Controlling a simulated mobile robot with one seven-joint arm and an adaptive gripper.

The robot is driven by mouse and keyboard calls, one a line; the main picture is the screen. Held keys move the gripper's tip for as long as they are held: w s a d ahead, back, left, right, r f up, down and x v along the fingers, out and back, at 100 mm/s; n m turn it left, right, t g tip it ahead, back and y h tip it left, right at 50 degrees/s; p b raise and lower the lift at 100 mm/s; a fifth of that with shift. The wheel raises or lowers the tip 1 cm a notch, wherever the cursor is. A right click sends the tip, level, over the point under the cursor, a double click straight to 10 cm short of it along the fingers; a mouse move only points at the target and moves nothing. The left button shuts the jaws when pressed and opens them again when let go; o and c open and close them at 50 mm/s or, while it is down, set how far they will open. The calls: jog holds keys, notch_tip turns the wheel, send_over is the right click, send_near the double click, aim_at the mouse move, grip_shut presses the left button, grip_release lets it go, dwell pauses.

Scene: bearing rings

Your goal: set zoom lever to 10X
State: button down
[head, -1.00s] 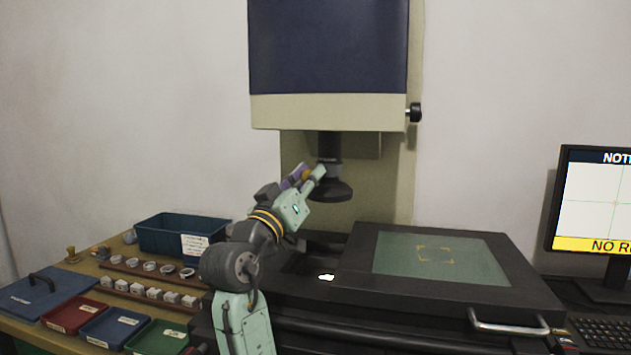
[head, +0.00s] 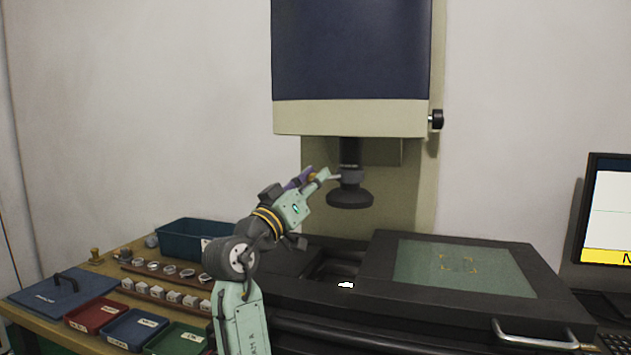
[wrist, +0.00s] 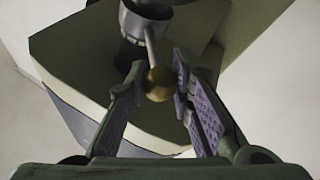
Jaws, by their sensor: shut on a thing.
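The zoom lever is a thin metal rod with a brass ball knob (wrist: 160,84), sticking out from the collar of the dark lens tube (head: 350,182) under the measuring machine's head. My gripper (wrist: 158,88) is closed around the knob, with a purple-padded finger on each side of it. In the head view my gripper (head: 324,176) is just left of the lens tube, with the rod (head: 336,177) showing between them. The knob is mostly hidden there by the fingers. I cannot read any zoom marks on the collar.
The black stage with its glass plate (head: 455,266) lies below and to the right of my arm. A blue bin (head: 185,240), rings, small blocks and coloured trays (head: 135,328) cover the bench at left. A monitor (head: 608,215) stands at far right.

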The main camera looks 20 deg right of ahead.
jog(key=shift+w+a, duration=0.1)
jog(key=shift+a, duration=0.05)
jog(key=c, duration=1.6)
grip_release()
jog(key=shift+o, duration=1.2)
jog(key=v, duration=1.2)
jog(key=shift+f, duration=0.1)
